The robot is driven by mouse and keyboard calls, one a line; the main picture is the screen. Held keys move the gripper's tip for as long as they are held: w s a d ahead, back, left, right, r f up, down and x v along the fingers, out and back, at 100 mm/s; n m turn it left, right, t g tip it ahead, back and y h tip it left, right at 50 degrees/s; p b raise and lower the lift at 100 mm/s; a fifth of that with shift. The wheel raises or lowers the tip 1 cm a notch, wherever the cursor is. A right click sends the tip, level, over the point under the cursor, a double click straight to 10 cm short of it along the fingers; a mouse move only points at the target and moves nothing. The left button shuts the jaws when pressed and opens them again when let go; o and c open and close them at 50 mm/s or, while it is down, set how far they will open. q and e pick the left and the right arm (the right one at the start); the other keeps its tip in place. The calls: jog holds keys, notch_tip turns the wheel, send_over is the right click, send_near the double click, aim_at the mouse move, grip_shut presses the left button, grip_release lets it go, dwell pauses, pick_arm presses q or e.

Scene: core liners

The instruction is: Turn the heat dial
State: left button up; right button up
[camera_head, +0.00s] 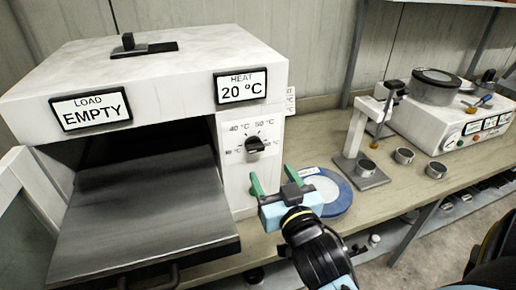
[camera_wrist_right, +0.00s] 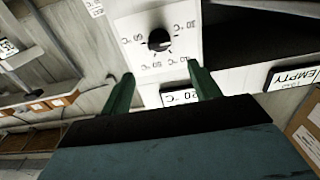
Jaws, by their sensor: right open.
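The heat dial (camera_head: 255,145) is a small black knob on the white front panel of the oven, with temperature marks around it. The dial also shows in the right wrist view (camera_wrist_right: 159,40), upside down, beyond the fingertips. Above it a display (camera_head: 240,86) reads HEAT 20 °C. My right gripper (camera_head: 274,182), with green fingers, is open and empty, below and in front of the dial, apart from it. In the right wrist view its fingers (camera_wrist_right: 160,82) stand wide apart. My left gripper is not in view.
A blue-rimmed round dish (camera_head: 338,193) lies on the bench close to my right gripper. A stand (camera_head: 365,175), small metal cups (camera_head: 404,156) and a white device (camera_head: 450,130) are farther right.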

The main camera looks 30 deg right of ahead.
aim_at(257, 149)
jog(key=p+x, duration=0.1)
jog(key=x, duration=0.9)
jog(key=shift+w+a, duration=0.1)
jog(key=c, duration=1)
